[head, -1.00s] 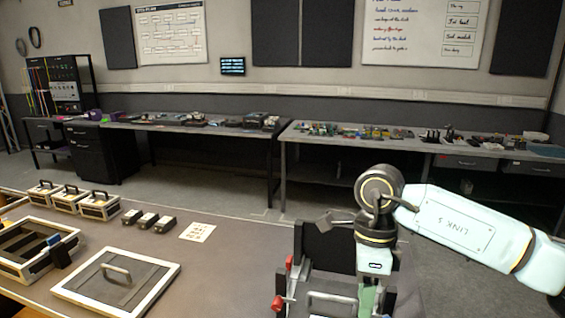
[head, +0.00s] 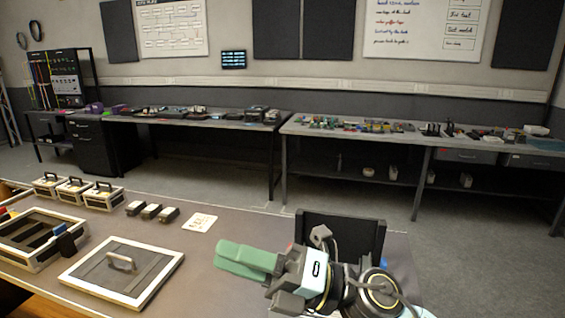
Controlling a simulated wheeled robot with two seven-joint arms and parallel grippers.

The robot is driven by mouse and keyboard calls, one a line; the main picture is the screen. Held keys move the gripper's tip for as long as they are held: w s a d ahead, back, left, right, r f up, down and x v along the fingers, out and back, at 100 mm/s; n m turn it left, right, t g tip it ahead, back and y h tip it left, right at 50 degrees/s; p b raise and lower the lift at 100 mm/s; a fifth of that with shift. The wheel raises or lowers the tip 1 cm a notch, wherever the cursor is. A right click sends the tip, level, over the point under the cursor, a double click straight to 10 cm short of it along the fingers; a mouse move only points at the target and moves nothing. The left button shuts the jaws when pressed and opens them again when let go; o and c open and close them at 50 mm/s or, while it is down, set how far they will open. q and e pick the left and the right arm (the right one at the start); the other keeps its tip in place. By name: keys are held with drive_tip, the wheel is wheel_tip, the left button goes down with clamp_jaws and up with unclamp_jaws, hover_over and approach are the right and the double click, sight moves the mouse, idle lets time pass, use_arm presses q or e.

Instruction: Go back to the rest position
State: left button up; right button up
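My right gripper (head: 232,262) shows in the head view, low and right of centre, with its arm coming in from the bottom right. It points left over the table, and its pale green fingers lie close together with no clear gap. I see no separate object between them. The wrist covers part of the dark upright panel (head: 345,231) behind it. My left gripper is not in view.
The near table (head: 190,270) bears a framed lid with a handle (head: 120,272), an open divided case (head: 35,242), several small handled cases (head: 103,197), dark blocks (head: 151,211) and a white card (head: 199,222). Cluttered benches (head: 290,128) line the far wall.

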drive_tip(key=w+d+f+m+t+h, duration=0.2)
drive_tip(key=w+d+m+t+h, duration=0.3)
drive_tip(key=m+t, duration=0.55)
drive_tip(key=w+d+f+m+t+h, duration=0.25)
drive_tip(key=d+m+t+h, duration=0.5)
drive_tip(key=m, duration=0.65)
drive_tip(key=s+d+f+m+g+h, duration=0.3)
drive_tip(key=d+f+m+g+h, duration=0.2)
drive_tip(key=d+f+m+h, duration=0.65)
drive_tip(key=s+d+f+m+g+y, duration=0.1)
drive_tip(key=s+d+f+m+g, duration=0.1)
drive_tip(key=s+f+g, duration=0.6)
drive_tip(key=s+d+f+m+g+y, duration=0.1)
drive_tip(key=s+d+f+g, duration=0.15)
drive_tip(key=s+f, duration=0.9)
drive_tip(key=s+f+g, duration=0.2)
drive_tip(key=s+f, duration=0.1)
drive_tip(key=f, duration=1.8)
drive_tip(key=s+d+f+g, duration=0.1)
drive_tip(key=s+d+f, duration=0.1)
drive_tip(key=s+f, duration=1.3)
drive_tip(key=shift+s+d+f, duration=0.15)
drive_tip(key=shift+s+f, duration=0.2)
drive_tip(key=shift+s, duration=0.6)
